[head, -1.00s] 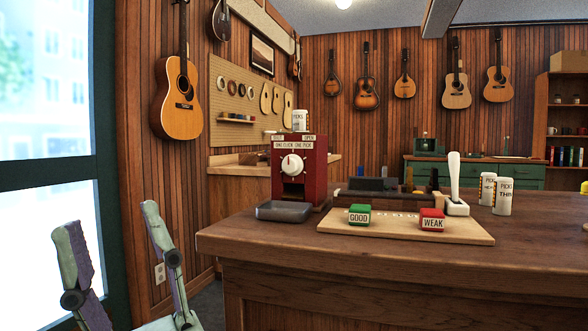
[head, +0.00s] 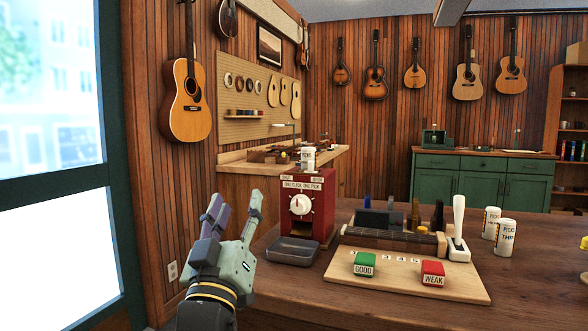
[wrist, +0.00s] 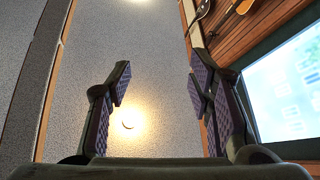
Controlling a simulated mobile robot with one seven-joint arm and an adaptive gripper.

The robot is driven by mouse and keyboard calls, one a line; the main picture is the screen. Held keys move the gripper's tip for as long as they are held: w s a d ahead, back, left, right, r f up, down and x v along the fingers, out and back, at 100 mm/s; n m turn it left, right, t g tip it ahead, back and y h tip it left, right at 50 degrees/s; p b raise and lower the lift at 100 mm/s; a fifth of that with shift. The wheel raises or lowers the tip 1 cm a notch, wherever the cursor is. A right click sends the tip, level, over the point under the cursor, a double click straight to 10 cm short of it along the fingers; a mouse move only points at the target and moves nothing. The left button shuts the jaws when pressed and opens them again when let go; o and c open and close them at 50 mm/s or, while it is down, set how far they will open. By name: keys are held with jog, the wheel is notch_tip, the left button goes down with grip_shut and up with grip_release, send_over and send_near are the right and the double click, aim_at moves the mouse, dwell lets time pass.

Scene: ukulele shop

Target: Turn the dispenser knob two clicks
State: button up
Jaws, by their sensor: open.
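The dispenser (head: 287,222) is a red box on the wooden counter, with a white round knob (head: 300,204) on its front below a label reading "ONE CLICK ONE PICK". The knob's pointer stands roughly upright. My gripper (head: 234,208) is in front and to the left of the dispenser in the head view, fingers pointing up, open and empty, apart from the knob. In the wrist view my gripper (wrist: 158,85) shows its two purple-padded fingers spread wide, with only ceiling, wall and window beyond them.
A grey tray (head: 292,251) sits before the dispenser. To its right a wooden board (head: 400,281) holds a green GOOD block (head: 364,264) and a red WEAK block (head: 433,273). White cans (head: 505,236) stand farther right. A window (head: 50,90) is at left.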

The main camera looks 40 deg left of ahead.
jog(key=w+m+g+h+p, duration=0.1)
jog(key=w+h+p, duration=0.1)
jog(key=w+h, duration=0.1)
jog(key=m+g+h+p, duration=0.1)
jog(key=g+h+p, duration=0.15)
jog(key=h, duration=0.25)
send_near(297, 207)
jog(key=p+x, duration=0.2)
jog(key=x, duration=0.6)
jog(key=shift+w+p, duration=0.15)
jog(key=shift+p, duration=0.15)
jog(key=shift+c, duration=0.4)
grip_shut()
